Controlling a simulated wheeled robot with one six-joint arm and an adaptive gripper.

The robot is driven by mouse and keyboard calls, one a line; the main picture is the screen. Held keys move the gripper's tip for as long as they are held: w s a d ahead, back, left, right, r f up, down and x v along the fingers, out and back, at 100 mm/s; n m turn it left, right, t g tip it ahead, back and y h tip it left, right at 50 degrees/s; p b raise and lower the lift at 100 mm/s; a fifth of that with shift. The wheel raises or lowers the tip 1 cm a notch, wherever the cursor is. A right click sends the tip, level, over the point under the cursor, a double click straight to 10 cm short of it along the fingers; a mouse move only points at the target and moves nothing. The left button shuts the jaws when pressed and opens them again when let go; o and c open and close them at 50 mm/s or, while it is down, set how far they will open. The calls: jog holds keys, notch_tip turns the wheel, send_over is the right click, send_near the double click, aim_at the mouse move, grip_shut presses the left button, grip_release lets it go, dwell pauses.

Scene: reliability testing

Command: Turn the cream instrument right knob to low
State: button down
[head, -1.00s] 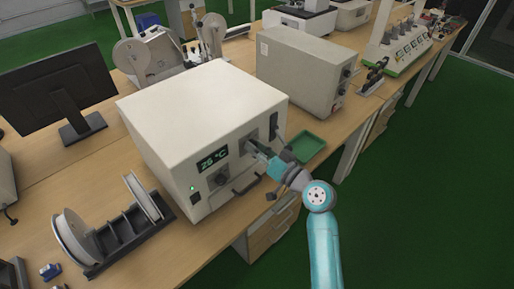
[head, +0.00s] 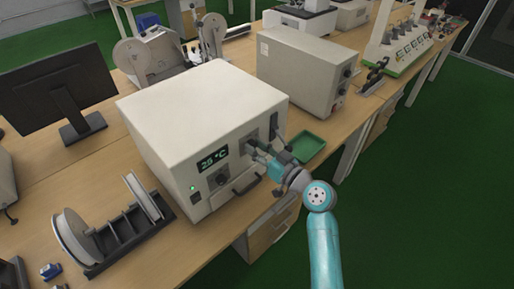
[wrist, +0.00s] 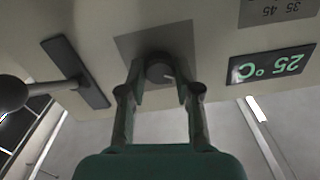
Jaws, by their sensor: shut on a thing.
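The cream instrument (head: 190,110) is a large box on the bench, with a green display (head: 213,159) reading 25 °C. Its right knob is dark and round on a grey plate; in the wrist view the knob (wrist: 158,68) sits between my fingertips. A pale pointer mark on it slants toward the picture's lower right. The wrist picture is upside down. My gripper (wrist: 160,88) is shut on the knob; in the head view my gripper (head: 253,151) reaches the front panel and hides the knob. The left knob (head: 217,179) is below the display.
A dark vertical handle (wrist: 76,72) with a round knob end stands beside the right knob's plate. A dark bar handle (head: 247,184) is low on the front. A green tray (head: 307,147) lies right of the instrument. A spool rack (head: 120,235) stands at left.

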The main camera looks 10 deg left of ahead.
jog(key=shift+f, duration=0.1)
jog(key=c, duration=0.8)
grip_release()
jog(key=v, duration=1.2)
jog(key=shift+s, duration=0.1)
